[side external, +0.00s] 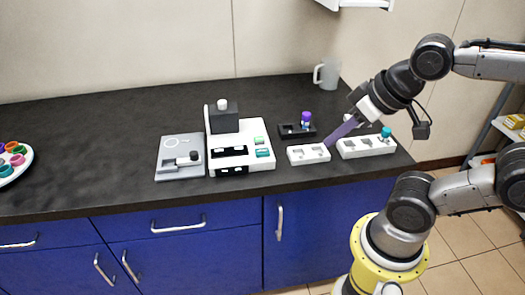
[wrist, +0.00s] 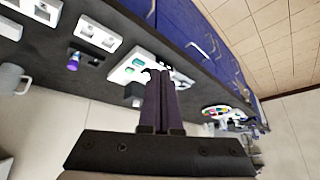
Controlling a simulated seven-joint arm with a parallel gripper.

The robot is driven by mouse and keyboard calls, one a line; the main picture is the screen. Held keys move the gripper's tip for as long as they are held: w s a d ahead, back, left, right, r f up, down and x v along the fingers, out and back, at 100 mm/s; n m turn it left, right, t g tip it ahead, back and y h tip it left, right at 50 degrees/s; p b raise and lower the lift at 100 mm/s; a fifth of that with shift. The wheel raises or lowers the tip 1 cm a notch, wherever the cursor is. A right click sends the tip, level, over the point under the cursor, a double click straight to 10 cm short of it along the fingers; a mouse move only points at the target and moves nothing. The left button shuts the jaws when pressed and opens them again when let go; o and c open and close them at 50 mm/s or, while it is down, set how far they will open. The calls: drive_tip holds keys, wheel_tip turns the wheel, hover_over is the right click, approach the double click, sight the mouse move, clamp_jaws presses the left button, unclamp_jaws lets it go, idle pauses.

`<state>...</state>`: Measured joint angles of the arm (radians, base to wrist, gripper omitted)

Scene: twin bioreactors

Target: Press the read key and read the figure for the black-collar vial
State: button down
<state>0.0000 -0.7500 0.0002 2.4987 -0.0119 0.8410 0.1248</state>
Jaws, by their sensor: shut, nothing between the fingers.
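A white instrument (side external: 236,150) with a dark block (side external: 224,120) at its back stands mid-counter. It carries a green key (side external: 259,140) and a teal panel (side external: 263,153); no figure is legible on it. It also shows in the wrist view (wrist: 128,68), partly behind my fingers. A purple-capped vial (side external: 306,115) stands in a small black rack (side external: 290,131). A teal-capped vial (side external: 386,132) stands in the right white rack (side external: 352,152). I cannot make out a black collar on either vial. My gripper (side external: 328,143) is shut and empty, its tips over or near the left white rack (side external: 308,155); contact cannot be told.
A grey flat device (side external: 180,158) lies left of the instrument. A round white tray (side external: 24,167) with several coloured cups sits at the far left. The dark counter (side external: 90,150) is clear between tray and grey device.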

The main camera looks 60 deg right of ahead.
drive_tip(key=w+d+r+m+t+h, duration=0.1)
drive_tip(key=w+d+r+m+t, duration=0.2)
drive_tip(key=w, duration=0.5)
drive_tip(key=m, duration=0.6)
hover_over(265, 153)
wheel_tip(265, 153, down, 10)
drive_tip(key=shift+f, duration=0.1)
drive_tip(key=shift+f, duration=4.3)
drive_tip(key=shift+f, duration=0.1)
drive_tip(key=shift+f, duration=0.3)
